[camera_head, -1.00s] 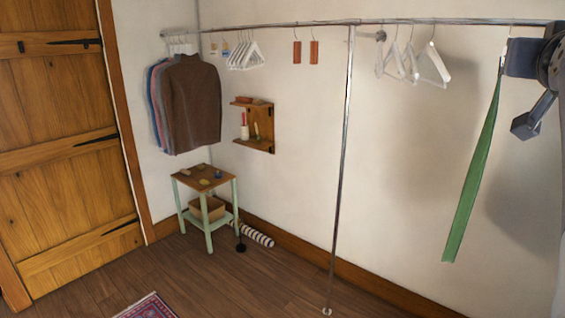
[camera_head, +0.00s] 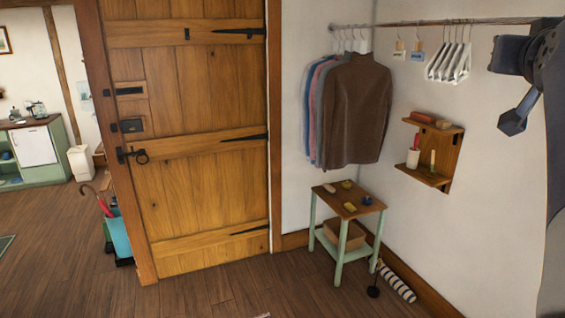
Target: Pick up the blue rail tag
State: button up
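Two small tags hang from the metal rail at the upper right, between the clothes and the white hangers. The right one looks blue, the blue rail tag (camera_head: 417,55); the left one is a paler tag (camera_head: 399,54). Both are small, and any lettering is too small to read. Dark parts of my own arm show at the right edge. The fingers of my gripper are not in view, and the tags hang well apart from the visible arm parts.
The rail (camera_head: 450,22) holds several garments (camera_head: 355,105) and white hangers (camera_head: 449,62). A wall shelf (camera_head: 436,150) and a green-legged stool (camera_head: 348,205) stand below. A striped roll (camera_head: 397,283) lies on the floor. A wooden door (camera_head: 190,140) is left; floor in front is clear.

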aim_at(418, 55)
jog(key=i, duration=1.75)
jog(key=i+z, duration=0.3)
jog(key=i, duration=0.15)
jog(key=i+j+z, duration=0.15)
jog(key=i+z, duration=0.15)
jog(key=i, duration=0.15)
jog(key=i+j+z, duration=0.3)
jog(key=i, duration=0.15)
jog(key=i+j+z, duration=0.3)
jog(key=i+z, duration=0.1)
jog(key=i, duration=0.3)
